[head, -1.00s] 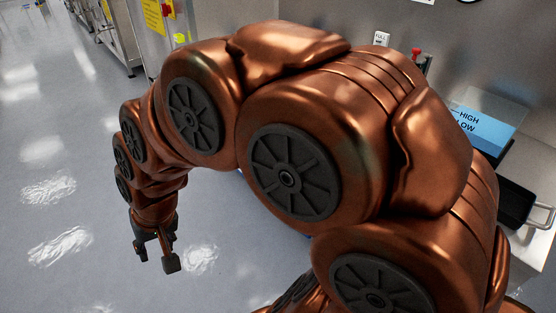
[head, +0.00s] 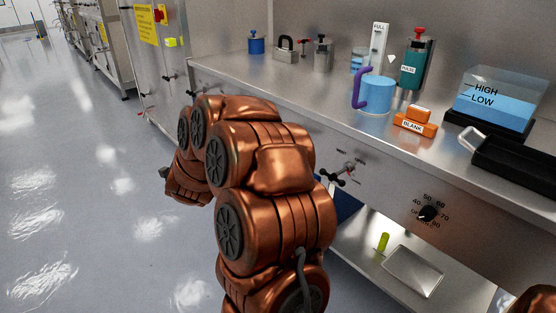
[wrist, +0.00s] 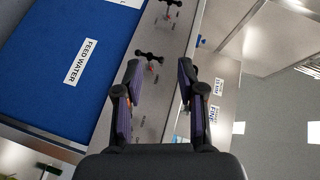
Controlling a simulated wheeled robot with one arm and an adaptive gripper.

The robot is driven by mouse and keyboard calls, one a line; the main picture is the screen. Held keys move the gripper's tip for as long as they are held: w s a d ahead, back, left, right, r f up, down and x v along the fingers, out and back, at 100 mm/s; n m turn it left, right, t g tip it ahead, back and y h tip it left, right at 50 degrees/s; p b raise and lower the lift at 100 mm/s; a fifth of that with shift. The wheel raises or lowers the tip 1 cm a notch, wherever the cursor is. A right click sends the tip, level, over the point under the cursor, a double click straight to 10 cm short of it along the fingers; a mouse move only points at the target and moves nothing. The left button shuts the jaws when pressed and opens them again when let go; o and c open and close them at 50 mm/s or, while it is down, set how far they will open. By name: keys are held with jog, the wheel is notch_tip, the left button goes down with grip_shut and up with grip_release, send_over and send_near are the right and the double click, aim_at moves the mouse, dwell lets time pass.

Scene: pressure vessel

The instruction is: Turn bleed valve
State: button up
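Smaller valve handles (head: 190,93) are farther left on the panel.
The steel bench holds a blue jug (head: 376,96), an orange BLANK block (head: 415,123), a HIGH/LOW water tank (head: 497,98) and a black tray (head: 515,160). A numbered dial (head: 428,213) is on the panel. The wrist view shows a blue FEED WATER surface (wrist: 45,50). Floor at left is clear.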

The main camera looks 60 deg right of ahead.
jog(key=s+d+f+m+g+h+b, duration=0.3)
jog(key=s+d+m+g+h, duration=0.15)
jog(key=s+d, duration=0.3)
jog(key=s+d+f+m+g+h+b, duration=0.4)
jog(key=s+d+m, duration=0.15)
jog(key=d, duration=0.25)
jog(key=shift+n+y, duration=0.25)
jog(key=shift+n, duration=0.25)
jog(key=shift+w+d+r+b, duration=0.1)
jog(key=shift+d+r+b, duration=0.15)
jog(key=shift+d, duration=0.85)
jog(key=shift+s+d+r+b, duration=0.1)
jog(key=shift+d+r, duration=0.15)
jog(key=shift+d, duration=0.9)
jog(key=shift+w+d+r+b, duration=0.1)
jog(key=shift+d+r+b, duration=0.15)
jog(key=shift+d, duration=0.85)
grip_shut()
jog(key=shift+r, duration=0.1)
